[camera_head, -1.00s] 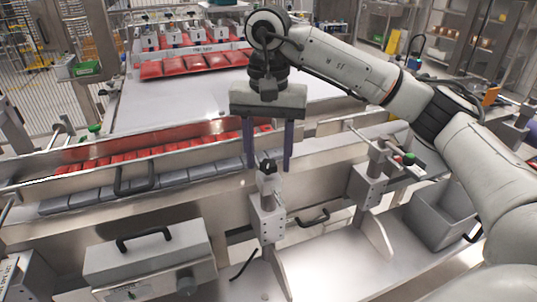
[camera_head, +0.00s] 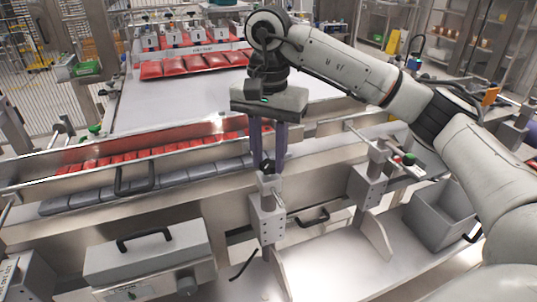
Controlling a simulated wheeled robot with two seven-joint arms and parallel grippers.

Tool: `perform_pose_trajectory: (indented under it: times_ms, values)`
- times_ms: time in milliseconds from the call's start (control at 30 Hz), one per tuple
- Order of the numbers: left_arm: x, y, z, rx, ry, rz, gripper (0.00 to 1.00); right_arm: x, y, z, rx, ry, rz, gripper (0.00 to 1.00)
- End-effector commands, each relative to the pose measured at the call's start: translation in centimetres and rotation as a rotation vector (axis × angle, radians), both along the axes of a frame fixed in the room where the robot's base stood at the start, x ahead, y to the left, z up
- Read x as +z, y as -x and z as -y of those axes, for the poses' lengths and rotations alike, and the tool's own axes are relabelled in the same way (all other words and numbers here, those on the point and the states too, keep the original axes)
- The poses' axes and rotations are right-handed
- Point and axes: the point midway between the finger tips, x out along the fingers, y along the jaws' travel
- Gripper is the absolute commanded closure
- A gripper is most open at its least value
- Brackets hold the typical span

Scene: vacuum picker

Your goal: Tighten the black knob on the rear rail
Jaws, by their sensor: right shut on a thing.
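The black knob (camera_head: 267,168) sits on top of a grey metal clamp post (camera_head: 267,215) in the middle of the head view. My right gripper (camera_head: 268,165) points straight down over this post. Its two purple fingers are shut on the black knob, one on each side, and partly hide it. The gripper body appears turned about the vertical. My left gripper is not in view.
A second clamp post (camera_head: 369,185) with a green knob (camera_head: 409,158) stands to the right. A rail with a black handle (camera_head: 122,180) and rows of red packs (camera_head: 110,160) lie left. A grey bin (camera_head: 440,215) is at right.

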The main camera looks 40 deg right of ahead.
Motion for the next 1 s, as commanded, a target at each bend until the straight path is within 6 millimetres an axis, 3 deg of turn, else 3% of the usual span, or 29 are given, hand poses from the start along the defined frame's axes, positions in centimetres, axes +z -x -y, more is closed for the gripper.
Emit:
perform_pose_trajectory:
  times_ms: [1000]
  values:
    - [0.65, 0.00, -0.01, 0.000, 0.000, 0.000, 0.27, 0.17, -0.04, 0.06, -0.966, 0.000, 0.002, 0.94]
